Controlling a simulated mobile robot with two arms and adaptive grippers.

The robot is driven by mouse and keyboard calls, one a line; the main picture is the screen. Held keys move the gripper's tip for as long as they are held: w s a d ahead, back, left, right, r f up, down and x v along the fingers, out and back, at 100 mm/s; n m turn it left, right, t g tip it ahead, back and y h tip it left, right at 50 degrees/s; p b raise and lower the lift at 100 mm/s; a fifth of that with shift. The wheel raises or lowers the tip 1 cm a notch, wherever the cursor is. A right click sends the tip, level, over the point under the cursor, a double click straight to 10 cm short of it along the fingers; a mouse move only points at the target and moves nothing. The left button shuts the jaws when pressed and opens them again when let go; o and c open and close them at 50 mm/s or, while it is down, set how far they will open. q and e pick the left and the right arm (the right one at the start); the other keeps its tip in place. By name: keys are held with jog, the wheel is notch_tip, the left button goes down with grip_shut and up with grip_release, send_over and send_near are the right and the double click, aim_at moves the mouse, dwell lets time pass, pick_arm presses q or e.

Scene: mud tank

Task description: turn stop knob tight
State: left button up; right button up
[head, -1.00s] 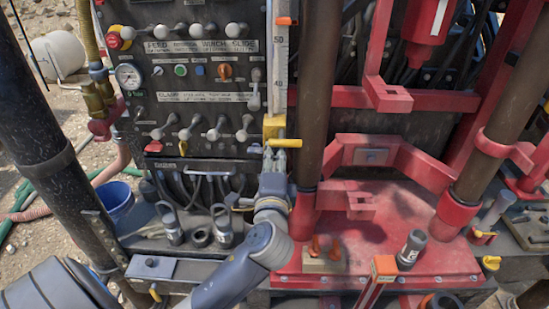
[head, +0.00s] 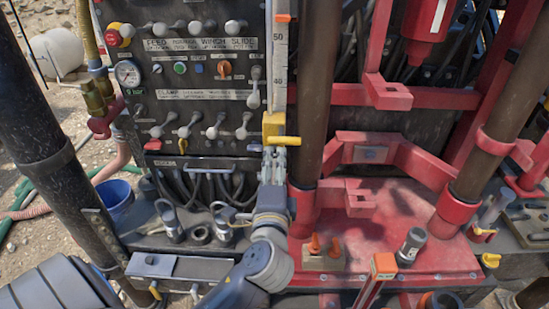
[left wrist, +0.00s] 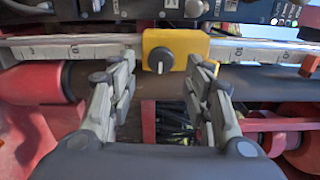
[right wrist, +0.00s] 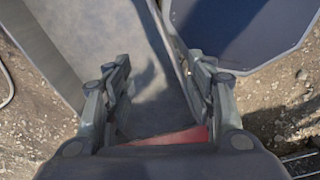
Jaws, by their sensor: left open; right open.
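The stop is a yellow block (head: 273,125) on the upright measuring scale (head: 280,62). In the left wrist view the yellow block (left wrist: 186,44) carries a round black knob (left wrist: 160,60) with a white pointer line. A yellow bar (head: 285,141) sticks out to the right at the block's lower end in the head view. My left gripper (head: 275,156) is just below the block. In the left wrist view its open fingers point at the block, one on each side of the knob, with nothing held. My right gripper (right wrist: 160,75) is open and empty, away from the stop.
A control panel (head: 160,103) with levers stands left of the scale. A brown pipe (head: 311,90) runs close on its right. Orange cones (head: 314,243) and a grey cylinder (head: 411,247) stand on the red deck (head: 385,235). A grey surface (right wrist: 150,85) lies below my right gripper.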

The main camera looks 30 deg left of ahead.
pick_arm(q)
jog(key=shift+v, duration=1.95)
